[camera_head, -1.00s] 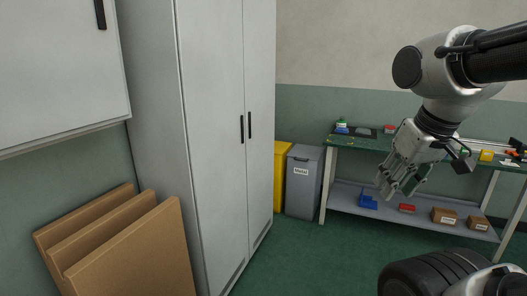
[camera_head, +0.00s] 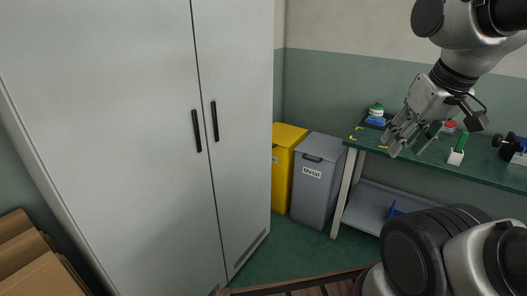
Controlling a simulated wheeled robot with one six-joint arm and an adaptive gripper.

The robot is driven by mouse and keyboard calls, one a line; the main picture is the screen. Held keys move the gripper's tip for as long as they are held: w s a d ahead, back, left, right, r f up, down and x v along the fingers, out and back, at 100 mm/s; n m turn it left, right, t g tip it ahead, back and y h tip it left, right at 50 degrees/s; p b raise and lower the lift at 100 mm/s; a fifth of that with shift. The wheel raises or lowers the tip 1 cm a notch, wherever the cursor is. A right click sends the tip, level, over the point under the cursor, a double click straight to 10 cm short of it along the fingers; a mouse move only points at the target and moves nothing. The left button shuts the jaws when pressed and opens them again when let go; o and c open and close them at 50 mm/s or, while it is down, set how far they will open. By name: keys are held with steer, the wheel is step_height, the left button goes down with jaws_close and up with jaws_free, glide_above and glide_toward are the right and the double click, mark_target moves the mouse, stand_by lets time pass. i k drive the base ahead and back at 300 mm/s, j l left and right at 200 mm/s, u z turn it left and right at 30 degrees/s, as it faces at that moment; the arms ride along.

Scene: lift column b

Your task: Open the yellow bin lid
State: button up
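The yellow bin (camera_head: 283,178) stands on the green floor between the tall grey cabinet and a grey bin. Its yellow lid (camera_head: 289,135) looks closed. The cabinet hides the bin's left part. My gripper (camera_head: 408,148) is raised to the right of the bins, in front of the green workbench as seen here. Its fingers point down and to the left, spread apart with nothing between them. It is well apart from the yellow lid.
The grey bin (camera_head: 316,186), labelled Metal, stands right of the yellow one. The tall cabinet (camera_head: 130,130) with dark handles fills the left. The workbench (camera_head: 480,165) carries small items. Cardboard panels (camera_head: 30,262) lean at lower left. Green floor shows before the bins.

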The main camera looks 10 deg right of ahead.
mark_target(284, 136)
steer(key=i+l+u, duration=0.1)
steer(key=l, duration=0.3)
steer(key=i+l+u, duration=0.1)
steer(key=l, duration=0.3)
steer(key=i+l+u, duration=0.1)
steer(key=l, duration=0.35)
steer(key=i+l+u, duration=0.1)
steer(key=l, duration=0.35)
steer(key=l+u, duration=0.15)
steer(key=l, duration=0.4)
steer(key=i+j+z, duration=0.2)
steer(key=i+j, duration=0.5)
steer(key=i, duration=0.05)
